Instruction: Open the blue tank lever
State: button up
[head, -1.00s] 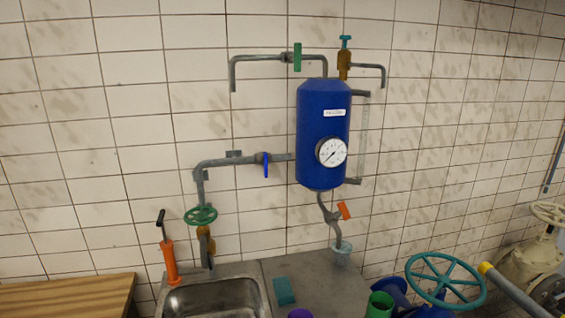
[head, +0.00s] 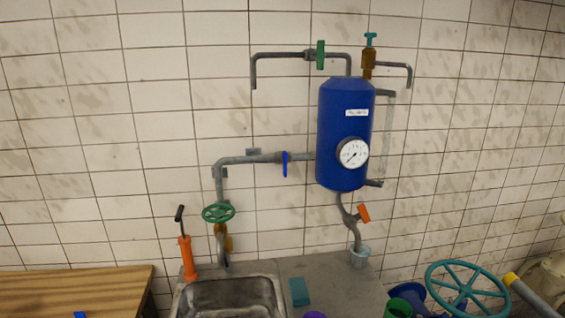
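The blue tank (head: 340,125) hangs on the tiled wall, with a white label and a round gauge (head: 353,153) on its front. A blue lever (head: 285,164) sits on the grey pipe that enters the tank's left side. The lever stands upright, across the horizontal pipe. A green lever (head: 320,55) on the top pipe is also upright. An orange lever (head: 364,213) is tilted on the pipe below the tank. My gripper is not in view.
A metal sink (head: 228,298) and grey counter stand below the tank. A green handwheel (head: 218,213) and an orange hand pump (head: 187,257) are at the left. A wooden tabletop (head: 75,290) is at the lower left. A teal wheel (head: 466,288) stands at the lower right.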

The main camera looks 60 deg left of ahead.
aim_at(284, 161)
jog(key=u, duration=0.1)
jog(key=k, duration=1.25)
jog(key=u, duration=1.65)
jog(key=i, duration=1)
jog(key=u, duration=0.05)
